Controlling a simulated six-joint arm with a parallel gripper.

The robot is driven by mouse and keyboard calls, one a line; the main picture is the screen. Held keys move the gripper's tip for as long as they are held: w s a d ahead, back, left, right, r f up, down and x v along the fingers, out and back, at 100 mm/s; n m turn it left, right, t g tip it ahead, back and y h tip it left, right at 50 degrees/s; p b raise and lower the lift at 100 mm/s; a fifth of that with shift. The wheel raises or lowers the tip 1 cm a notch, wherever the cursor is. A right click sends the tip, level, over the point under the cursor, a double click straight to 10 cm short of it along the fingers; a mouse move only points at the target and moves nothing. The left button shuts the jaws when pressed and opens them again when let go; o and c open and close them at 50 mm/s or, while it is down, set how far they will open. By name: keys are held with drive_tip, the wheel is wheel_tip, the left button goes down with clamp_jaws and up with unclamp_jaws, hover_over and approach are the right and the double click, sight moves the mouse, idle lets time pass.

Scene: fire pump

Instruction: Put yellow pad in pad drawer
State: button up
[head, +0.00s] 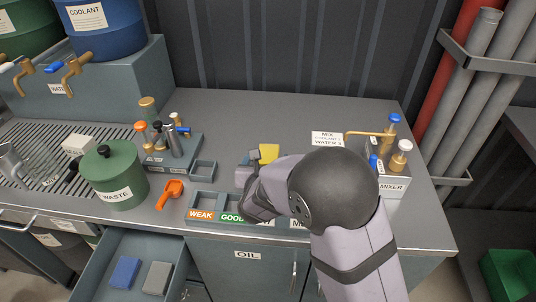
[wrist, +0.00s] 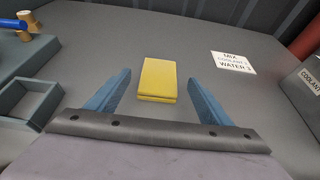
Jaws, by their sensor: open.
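The yellow pad (head: 268,153) lies on the grey worktop beyond my gripper. In the wrist view the yellow pad (wrist: 157,78) sits between the two blue fingers, towards their tips, with a thin second yellow edge showing at its near end. My gripper (wrist: 160,82) is open, with a gap on each side of the pad. In the head view my gripper (head: 254,157) is partly hidden by my own arm. An open drawer (head: 150,244) at the lower left holds a blue pad (head: 125,272) and a grey pad (head: 157,278) side by side.
A tray labelled WEAK (head: 201,214) and GOOD stands near the front edge, partly behind my arm. An orange object (head: 171,192), the green WASTE pot (head: 116,180) and a small open box (head: 203,170) stand left. The mixer (head: 394,185) is right. The worktop behind the pad is clear.

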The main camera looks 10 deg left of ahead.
drive_tip(key=shift+p+x, duration=0.35)
drive_tip(key=shift+x, duration=1.3)
drive_tip(key=c, duration=1.2)
wheel_tip(320, 180, up, 10)
wheel_tip(320, 180, up, 8)
drive_tip(key=p, duration=0.8)
hover_over(268, 154)
drive_tip(key=shift+s+r, duration=0.15)
drive_tip(key=shift+s, duration=0.3)
